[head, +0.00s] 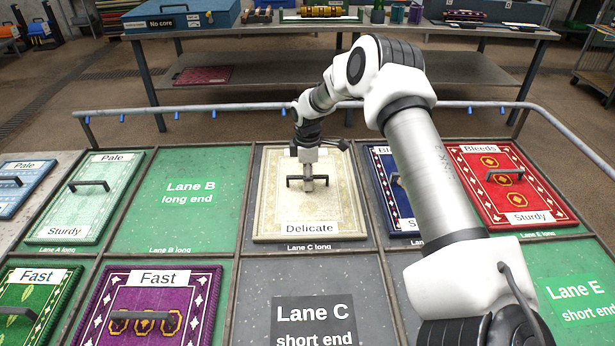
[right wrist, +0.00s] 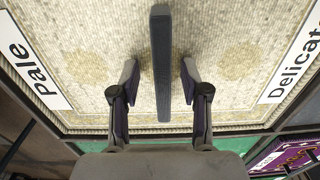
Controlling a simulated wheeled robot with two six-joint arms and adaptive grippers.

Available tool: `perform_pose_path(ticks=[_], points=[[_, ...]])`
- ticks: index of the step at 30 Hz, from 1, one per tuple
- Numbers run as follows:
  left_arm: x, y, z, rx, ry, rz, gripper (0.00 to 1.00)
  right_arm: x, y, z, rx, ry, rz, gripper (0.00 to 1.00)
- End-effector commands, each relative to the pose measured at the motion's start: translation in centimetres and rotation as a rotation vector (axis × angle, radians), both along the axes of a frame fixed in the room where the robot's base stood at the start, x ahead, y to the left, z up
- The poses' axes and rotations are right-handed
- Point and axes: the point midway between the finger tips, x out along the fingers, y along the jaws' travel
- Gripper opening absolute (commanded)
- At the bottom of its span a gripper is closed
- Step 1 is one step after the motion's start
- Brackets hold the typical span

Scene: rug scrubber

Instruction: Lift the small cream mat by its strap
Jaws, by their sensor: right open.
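The small cream mat (head: 268,215) lies flat in the cell marked Lane C long, with a Delicate label at its near edge. It also shows in the right wrist view (right wrist: 90,60), with Pale and Delicate labels at its sides. Its dark strap (head: 294,182) stands up across the middle. My right gripper (head: 308,187) is above the mat at the strap. In the right wrist view its two fingers (right wrist: 157,85) are open, one on each side of the strap (right wrist: 161,50), with gaps between. My left gripper is not in view.
A red mat (head: 470,170) and a blue mat (head: 380,165) lie to the right. A pale green mat (head: 65,215), a purple mat (head: 205,300) and a green mat (head: 60,315) lie left and nearer. The Lane B long cell (head: 190,220) is empty. A metal rail (head: 240,108) runs behind.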

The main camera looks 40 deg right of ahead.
Motion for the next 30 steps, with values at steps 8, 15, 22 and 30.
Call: perform_pose_path(ticks=[8, 15, 22, 30], points=[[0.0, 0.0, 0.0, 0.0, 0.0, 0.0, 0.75, 0.0, 0.0, 0.1, 0.0, -0.001, 0.001, 0.0], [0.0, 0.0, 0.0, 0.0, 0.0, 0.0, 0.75, 0.0, 0.0, 0.1, 0.0, -0.001, 0.001, 0.0], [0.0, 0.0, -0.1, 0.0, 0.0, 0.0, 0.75, 0.1, 0.0, 0.5, 0.0, -0.003, 0.001, 0.0], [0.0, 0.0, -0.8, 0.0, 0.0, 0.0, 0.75, 0.2, 0.0, 3.9, 0.0, -0.006, 0.002, 0.0]])
